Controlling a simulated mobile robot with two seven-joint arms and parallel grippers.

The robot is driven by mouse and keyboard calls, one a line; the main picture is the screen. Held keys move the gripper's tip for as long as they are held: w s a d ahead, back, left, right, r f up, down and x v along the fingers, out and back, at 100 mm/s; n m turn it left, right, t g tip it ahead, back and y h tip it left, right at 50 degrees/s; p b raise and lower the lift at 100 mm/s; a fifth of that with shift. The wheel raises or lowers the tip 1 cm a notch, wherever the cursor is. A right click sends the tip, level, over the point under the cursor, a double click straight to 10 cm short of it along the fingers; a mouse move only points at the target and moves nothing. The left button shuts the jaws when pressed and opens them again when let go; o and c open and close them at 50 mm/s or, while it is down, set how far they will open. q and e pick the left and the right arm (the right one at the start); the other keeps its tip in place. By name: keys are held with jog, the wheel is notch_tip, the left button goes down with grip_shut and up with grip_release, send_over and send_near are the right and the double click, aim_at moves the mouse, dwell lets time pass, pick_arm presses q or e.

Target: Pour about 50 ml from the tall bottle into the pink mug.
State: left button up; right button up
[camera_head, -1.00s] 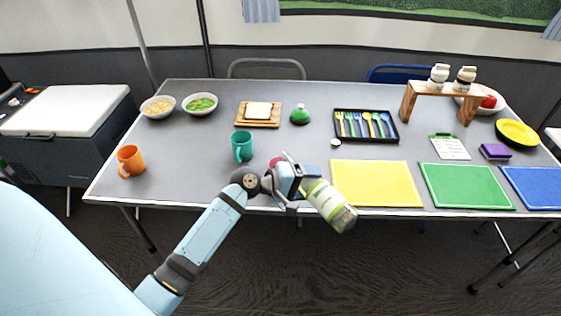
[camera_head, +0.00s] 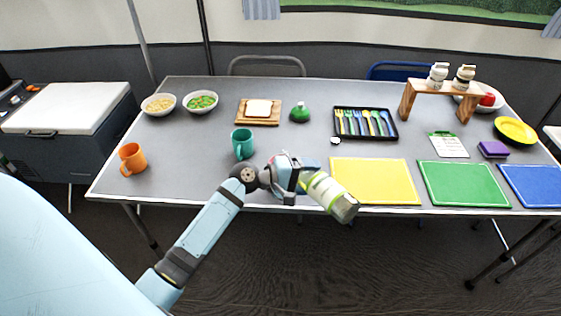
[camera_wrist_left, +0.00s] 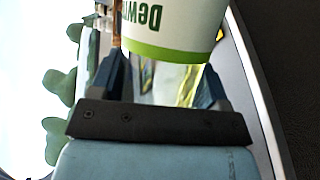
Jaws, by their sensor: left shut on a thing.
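The tall bottle (camera_head: 328,191), with a white label and green bands, is tilted in my left gripper (camera_head: 303,181), above the table's front edge. Its wide end points down and right, toward the front; its other end is hidden by the gripper. In the left wrist view the bottle (camera_wrist_left: 175,25) fills the top between the fingers, its lettering upside down. My left gripper is shut on it. Whether liquid flows cannot be seen. My right gripper is not in view.
A teal mug (camera_head: 242,143) stands just behind and left of the gripper, and an orange mug (camera_head: 132,158) farther left. A yellow board (camera_head: 375,182) lies right of the bottle. A small white cap-like thing (camera_head: 335,140) and a cutlery tray (camera_head: 365,134) lie behind.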

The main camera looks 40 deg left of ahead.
pick_arm(q)
jog(key=shift+r, duration=0.2)
jog(key=shift+s+d, duration=0.1)
jog(key=shift+d, duration=0.15)
jog(key=shift+s+d, duration=0.1)
jog(key=shift+d, duration=0.4)
jog(key=shift+r+n+p, duration=0.2)
jog(key=shift+n+p, duration=0.1)
jog(key=shift+p, duration=0.05)
dwell(1.5)
